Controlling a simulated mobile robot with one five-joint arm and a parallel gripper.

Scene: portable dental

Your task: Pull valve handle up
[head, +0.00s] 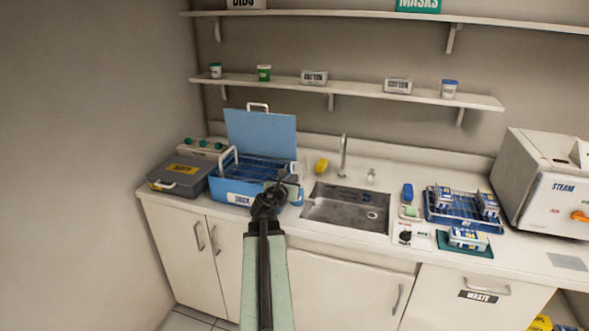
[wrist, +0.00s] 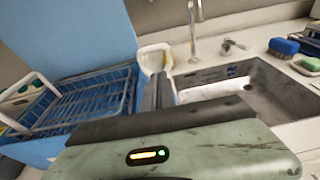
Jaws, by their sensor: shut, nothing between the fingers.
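My gripper (head: 288,181) is shut and empty in the head view, over the counter between the blue box and the sink. Its narrow fingers (wrist: 158,88) show in the wrist view, pointing toward the back of the counter. A small metal fitting (head: 371,177) stands right of the tall faucet (head: 343,155) behind the sink. The fitting also shows in the wrist view (wrist: 231,46), apart from my gripper. An orange knob (head: 580,216) is on the steam machine (head: 548,185) at the far right. I cannot tell which is the valve handle.
The open blue box (head: 232,189) with a wire basket stands left of my gripper. The sink (head: 345,207) lies to its right. A yellow item (head: 321,166) sits behind it. A grey case (head: 181,178) and a blue rack (head: 459,222) also occupy the counter.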

